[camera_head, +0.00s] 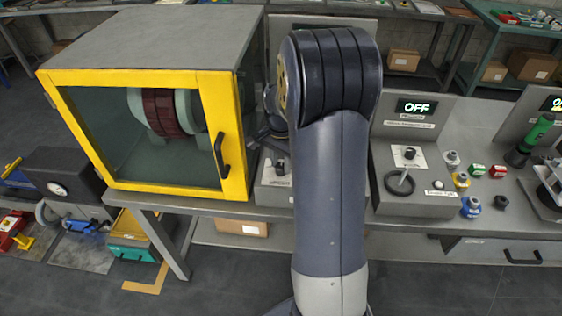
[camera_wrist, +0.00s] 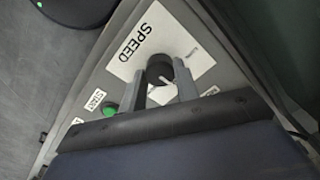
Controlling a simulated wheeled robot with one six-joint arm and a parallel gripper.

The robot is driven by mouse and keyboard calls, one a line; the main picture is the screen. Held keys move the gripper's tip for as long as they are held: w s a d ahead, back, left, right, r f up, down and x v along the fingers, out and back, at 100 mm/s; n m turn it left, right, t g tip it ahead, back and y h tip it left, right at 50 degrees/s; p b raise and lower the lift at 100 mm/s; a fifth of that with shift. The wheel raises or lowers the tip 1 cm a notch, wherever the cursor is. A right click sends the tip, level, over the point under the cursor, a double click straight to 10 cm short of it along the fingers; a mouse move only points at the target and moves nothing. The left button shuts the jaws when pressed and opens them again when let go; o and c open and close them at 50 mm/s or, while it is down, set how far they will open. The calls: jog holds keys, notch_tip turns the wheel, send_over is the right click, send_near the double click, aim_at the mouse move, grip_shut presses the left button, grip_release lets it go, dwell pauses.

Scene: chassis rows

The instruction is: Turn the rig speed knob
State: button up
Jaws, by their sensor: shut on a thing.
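The speed knob (camera_wrist: 160,69) is a black round knob with a white pointer line. It sits on a white plate (camera_wrist: 150,35) marked SPEED on a grey control box in the wrist view. My gripper (camera_wrist: 162,84) has one grey finger on each side of the knob and is shut on it. In the head view the knob (camera_head: 280,165) shows small on the control box (camera_head: 270,189), beside the yellow-framed cabinet. My arm hides the right part of that box and much of the gripper.
A green START button (camera_wrist: 111,109) is close to the left finger. The yellow-framed cabinet (camera_head: 217,135) with a black handle stands left of the control box. Another panel reading OFF (camera_head: 415,107) stands to the right of my arm, with several coloured buttons beyond it.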

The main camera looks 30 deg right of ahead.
aim_at(281, 166)
jog(key=o, duration=1)
jog(key=shift+r, duration=0.1)
notch_tip(281, 166, up, 11)
jog(key=shift+f, duration=0.15)
notch_tip(281, 166, down, 11)
jog(key=shift+r, duration=0.1)
dwell(0.5)
